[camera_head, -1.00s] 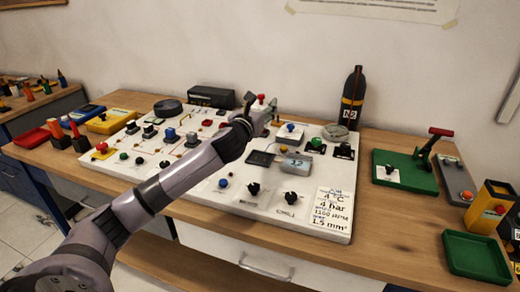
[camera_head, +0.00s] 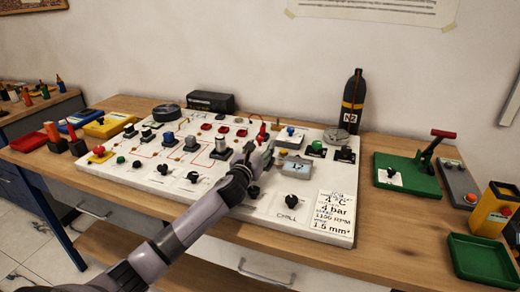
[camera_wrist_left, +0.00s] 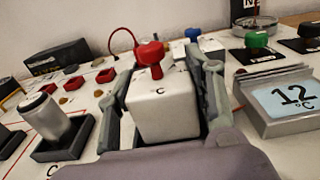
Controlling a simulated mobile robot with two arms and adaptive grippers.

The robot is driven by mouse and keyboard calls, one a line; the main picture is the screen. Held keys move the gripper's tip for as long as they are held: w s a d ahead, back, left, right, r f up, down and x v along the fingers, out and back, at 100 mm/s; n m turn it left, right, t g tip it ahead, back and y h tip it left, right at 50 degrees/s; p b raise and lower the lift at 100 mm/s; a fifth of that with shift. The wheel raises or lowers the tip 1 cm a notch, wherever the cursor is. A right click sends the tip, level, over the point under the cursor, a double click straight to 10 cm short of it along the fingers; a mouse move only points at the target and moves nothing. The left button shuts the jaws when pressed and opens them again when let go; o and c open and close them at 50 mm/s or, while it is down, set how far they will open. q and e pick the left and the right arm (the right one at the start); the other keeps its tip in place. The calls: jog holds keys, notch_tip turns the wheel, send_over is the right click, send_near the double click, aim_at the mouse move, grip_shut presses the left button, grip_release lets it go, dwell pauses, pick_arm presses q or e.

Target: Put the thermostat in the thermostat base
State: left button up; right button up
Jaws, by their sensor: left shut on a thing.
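My left gripper (camera_head: 262,156) is over the middle right of the white panel. It is shut on the thermostat, a silver-grey box (camera_wrist_left: 165,108) with a red knob on top and a "C" on its face. Its fingers hold the box on both sides. The red knob (camera_head: 263,131) shows just above the gripper in the head view. The box looks upright. The thermostat base, a dark square plate, is hidden under the gripper and box, so I cannot tell whether the box rests in it. My right gripper is not in view.
Just right of the gripper stands a grey display (camera_wrist_left: 290,100) reading 12 °C. A silver cylinder (camera_wrist_left: 53,117) on a dark base stands to the left. The white panel (camera_head: 140,178) is crowded with knobs. A black bottle (camera_head: 352,100) stands behind.

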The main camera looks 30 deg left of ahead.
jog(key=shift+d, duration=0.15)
pick_arm(q)
jog(key=shift+f, duration=0.1)
jog(key=o, duration=1.3)
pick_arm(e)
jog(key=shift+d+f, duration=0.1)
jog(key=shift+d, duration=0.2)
pick_arm(q)
jog(key=v, duration=1.2)
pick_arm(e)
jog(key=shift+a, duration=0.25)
